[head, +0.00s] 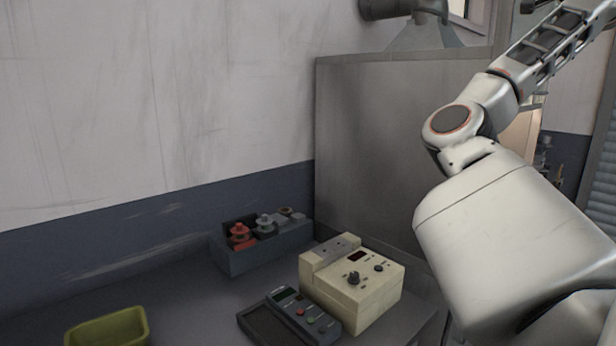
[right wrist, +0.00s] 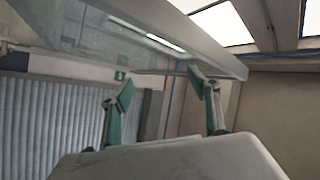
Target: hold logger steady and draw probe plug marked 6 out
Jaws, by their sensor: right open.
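A cream box (head: 366,296) with a small dark display, a knob and a raised strip at its left stands on the grey table. A dark handheld unit (head: 297,314) with a greenish screen and coloured buttons lies against its front left. I cannot tell which of the two is the logger. No plug marked 6 can be made out; any markings are too small to read. My right gripper (right wrist: 160,90) is open and empty in the right wrist view, facing a wall and ceiling, away from the table. My left gripper is not in view.
A grey bin (head: 262,262) with red and grey knobbed pieces stands behind the cream box at the left. A yellow-green tray (head: 107,331) sits at the front left. A metal panel (head: 365,150) rises behind. Bare table lies between tray and bin.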

